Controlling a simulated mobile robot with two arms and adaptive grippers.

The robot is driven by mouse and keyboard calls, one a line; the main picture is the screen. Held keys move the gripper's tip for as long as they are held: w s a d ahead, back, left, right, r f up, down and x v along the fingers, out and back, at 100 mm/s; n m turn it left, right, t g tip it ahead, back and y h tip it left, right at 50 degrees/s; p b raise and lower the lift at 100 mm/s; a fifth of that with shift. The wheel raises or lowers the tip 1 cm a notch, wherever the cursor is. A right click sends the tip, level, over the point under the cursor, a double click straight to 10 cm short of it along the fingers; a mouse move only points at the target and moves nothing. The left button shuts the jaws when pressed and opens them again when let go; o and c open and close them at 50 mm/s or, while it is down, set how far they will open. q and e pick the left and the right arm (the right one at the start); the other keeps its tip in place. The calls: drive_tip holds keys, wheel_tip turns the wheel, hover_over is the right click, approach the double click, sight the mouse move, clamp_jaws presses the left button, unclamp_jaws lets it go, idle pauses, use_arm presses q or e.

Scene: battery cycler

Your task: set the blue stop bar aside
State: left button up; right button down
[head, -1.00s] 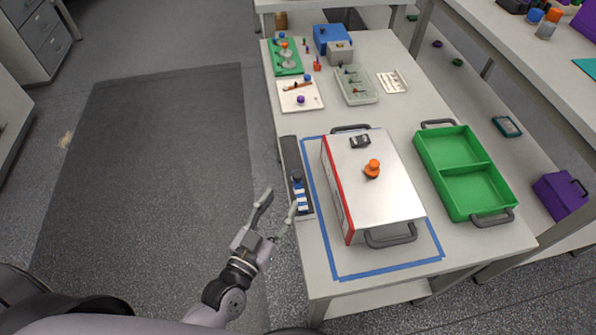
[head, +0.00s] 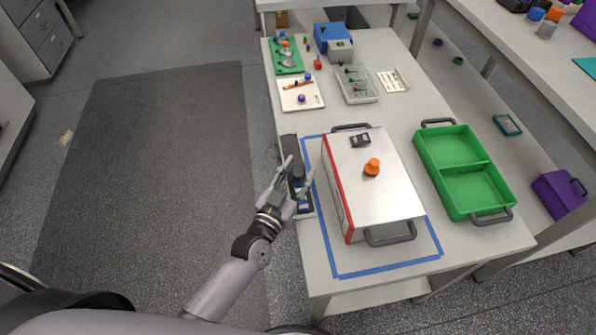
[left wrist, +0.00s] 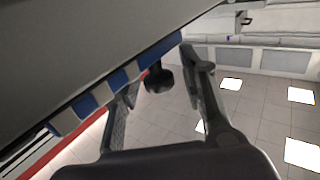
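A blue-and-white striped bar (head: 305,203), which I take as the blue stop bar, lies on a dark strip (head: 290,148) along the table's left edge. A dark knob (head: 298,171) stands at its far part. My left gripper (head: 301,166) is open over the bar, its fingers to either side of the knob and partly hiding the bar. In the left wrist view, the stripes (left wrist: 120,80) run diagonally and the dark knob (left wrist: 158,80) shows between the spread fingers (left wrist: 160,75). I cannot tell whether the fingers touch it. My right gripper is out of view.
A white box with a red edge and orange knob (head: 386,190) stands just right of the bar, inside blue tape (head: 390,270). A green tray (head: 420,148) is farther right. A white board (head: 290,104) and small parts lie beyond. Open floor is on the left.

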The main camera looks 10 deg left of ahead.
use_arm(q)
clamp_jaws()
idle(0.6)
